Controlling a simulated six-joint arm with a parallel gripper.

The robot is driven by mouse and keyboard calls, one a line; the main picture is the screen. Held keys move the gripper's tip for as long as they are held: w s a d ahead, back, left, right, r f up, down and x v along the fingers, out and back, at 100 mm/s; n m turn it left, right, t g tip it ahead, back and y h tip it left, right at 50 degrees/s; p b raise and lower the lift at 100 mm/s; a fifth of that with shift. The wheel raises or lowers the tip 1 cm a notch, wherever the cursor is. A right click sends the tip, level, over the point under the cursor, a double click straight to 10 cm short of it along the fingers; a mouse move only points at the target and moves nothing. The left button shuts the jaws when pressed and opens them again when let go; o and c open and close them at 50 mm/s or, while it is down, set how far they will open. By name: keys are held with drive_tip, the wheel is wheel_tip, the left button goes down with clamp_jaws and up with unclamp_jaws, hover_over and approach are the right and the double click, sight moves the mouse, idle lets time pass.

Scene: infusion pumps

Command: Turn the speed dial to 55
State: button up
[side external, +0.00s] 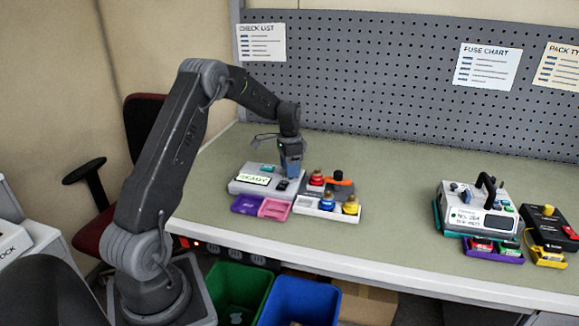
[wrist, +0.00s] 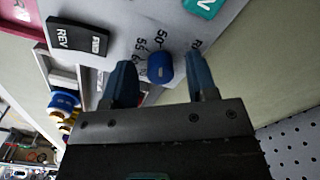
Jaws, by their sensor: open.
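The speed dial (wrist: 160,68) is a small blue knob on a grey panel in the wrist view, with printed numbers 50, 55 and what looks like 60 beside it. My gripper (wrist: 162,72) is open, with one blue-grey finger on each side of the dial. I cannot tell whether either finger touches it. Which number the dial points at is not clear. In the side view my gripper (side external: 291,172) is low over the light grey pump unit (side external: 240,185), which has a display reading READY (side external: 253,178). The dial is hidden there.
A black FWD/REV rocker switch (wrist: 78,38) and a teal button (wrist: 203,5) are on the same panel. Purple (side external: 246,205) and pink (side external: 275,209) bins sit in front. The bench middle is clear.

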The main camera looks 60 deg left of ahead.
drive_tip(key=c, duration=0.9)
drive_tip(key=shift+c, duration=0.2)
drive_tip(key=shift+n, duration=0.3)
drive_tip(key=n, duration=0.4)
drive_tip(key=shift+n, duration=2)
drive_tip(key=o, duration=0.9)
